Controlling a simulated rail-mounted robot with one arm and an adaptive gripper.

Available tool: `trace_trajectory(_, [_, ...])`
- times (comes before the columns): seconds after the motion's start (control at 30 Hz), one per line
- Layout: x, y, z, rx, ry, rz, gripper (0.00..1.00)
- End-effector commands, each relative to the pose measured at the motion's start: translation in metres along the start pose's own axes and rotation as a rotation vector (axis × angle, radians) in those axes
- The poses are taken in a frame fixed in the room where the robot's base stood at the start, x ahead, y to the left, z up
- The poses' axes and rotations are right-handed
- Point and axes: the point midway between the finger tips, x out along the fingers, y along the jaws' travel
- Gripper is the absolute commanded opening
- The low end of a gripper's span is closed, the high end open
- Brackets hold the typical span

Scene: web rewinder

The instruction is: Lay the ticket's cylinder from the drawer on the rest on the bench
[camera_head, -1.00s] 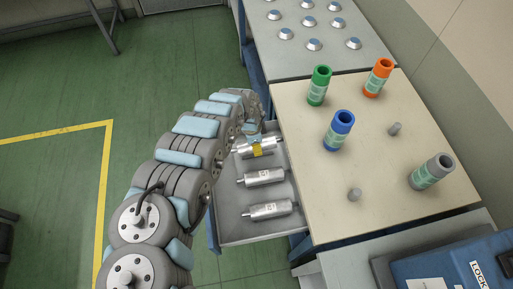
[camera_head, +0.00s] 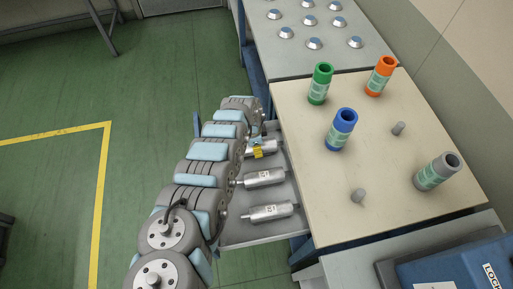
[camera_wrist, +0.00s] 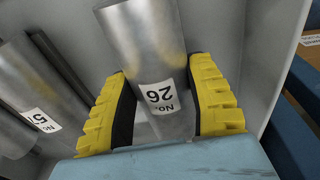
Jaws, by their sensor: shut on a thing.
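My gripper (camera_head: 259,149) has yellow fingers and is down in the open drawer (camera_head: 262,229), over the farthest cylinder. In the wrist view its two fingers (camera_wrist: 163,105) are shut on either side of a silver cylinder (camera_wrist: 147,45). That cylinder's white label is upside down in this view; the digits look like 26 as pictured, so the true reading is uncertain. Two more silver cylinders, a middle one (camera_head: 264,177) and a near one (camera_head: 270,212), lie in the drawer. Two short grey posts (camera_head: 398,128) (camera_head: 358,195) stand apart on the bench (camera_head: 400,175); I cannot tell whether they form the rest.
Upright on the bench are a green tube (camera_head: 320,84), an orange tube (camera_head: 381,76), a blue tube (camera_head: 341,129) and a grey tube (camera_head: 436,172). A blue case (camera_head: 445,268) is at the lower right. The bench's edge borders the drawer.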

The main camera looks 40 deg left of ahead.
Motion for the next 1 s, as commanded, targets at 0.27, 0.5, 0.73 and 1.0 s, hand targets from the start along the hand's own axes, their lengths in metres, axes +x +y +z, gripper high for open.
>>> trace_trajectory(0.27, [0.002,0.001,0.002,-0.001,-0.002,0.002,0.16])
trace_trajectory(0.5, [0.002,0.001,0.002,-0.001,-0.002,0.002,0.80])
trace_trajectory(0.73, [0.004,0.001,0.002,-0.001,-0.002,0.002,0.80])
trace_trajectory(1.0, [-0.015,-0.001,0.002,-0.001,-0.002,-0.002,0.80])
